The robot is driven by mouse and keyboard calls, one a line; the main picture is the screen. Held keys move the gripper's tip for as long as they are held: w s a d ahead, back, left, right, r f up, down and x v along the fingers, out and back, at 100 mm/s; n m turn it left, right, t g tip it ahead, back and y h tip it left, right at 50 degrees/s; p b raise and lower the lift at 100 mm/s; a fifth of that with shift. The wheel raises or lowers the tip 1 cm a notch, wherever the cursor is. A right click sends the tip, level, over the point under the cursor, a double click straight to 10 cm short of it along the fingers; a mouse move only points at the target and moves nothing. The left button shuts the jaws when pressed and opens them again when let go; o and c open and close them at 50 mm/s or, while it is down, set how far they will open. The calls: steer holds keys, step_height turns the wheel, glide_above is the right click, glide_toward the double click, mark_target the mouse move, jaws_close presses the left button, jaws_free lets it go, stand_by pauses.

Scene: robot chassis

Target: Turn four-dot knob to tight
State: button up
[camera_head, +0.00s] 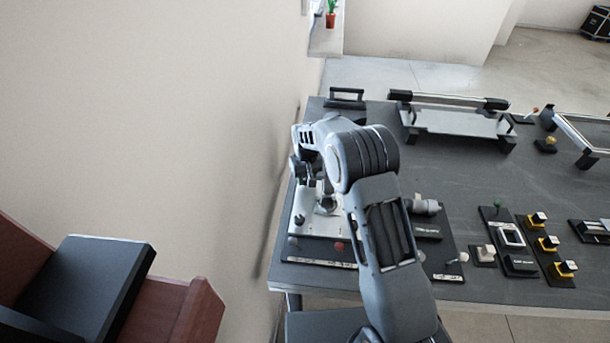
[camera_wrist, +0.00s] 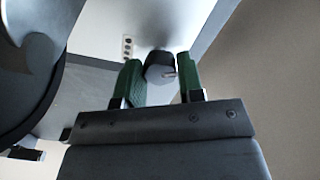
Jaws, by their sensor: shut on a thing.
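The four-dot knob (camera_wrist: 158,66) is dark and faceted, with a small pale mark on its side. It sits between the two green fingers of my gripper (camera_wrist: 161,76), which is shut on it. A column of dark dots (camera_wrist: 127,46) is on the pale panel (camera_wrist: 105,28) beside the knob. In the head view, the white panel (camera_head: 309,229) stands at the left end of the table, under my arm. My arm hides much of the panel there. The gripped knob cannot be made out clearly in that view.
Another dark knob (camera_head: 299,219) shows on the panel. The grey table (camera_head: 465,185) carries small fixtures on dark plates to the right, including yellow-and-black blocks (camera_head: 548,243). A silver-topped frame (camera_head: 455,122) stands at the back. A wall (camera_head: 200,130) runs close along the left.

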steer(key=m+b, duration=0.1)
steer(key=m, duration=0.3)
steer(key=shift+s+d, duration=0.1)
steer(key=shift+d, duration=0.05)
steer(key=m+b, duration=0.1)
steer(key=m, duration=0.3)
steer(key=shift+d+m, duration=0.1)
steer(key=shift+m, duration=0.3)
steer(key=shift+m+b, duration=0.4)
steer(key=shift+m, duration=0.8)
steer(key=shift+f+m, duration=0.15)
steer(key=shift+m, duration=1.25)
steer(key=shift+a, duration=0.2)
steer(key=o, duration=0.9)
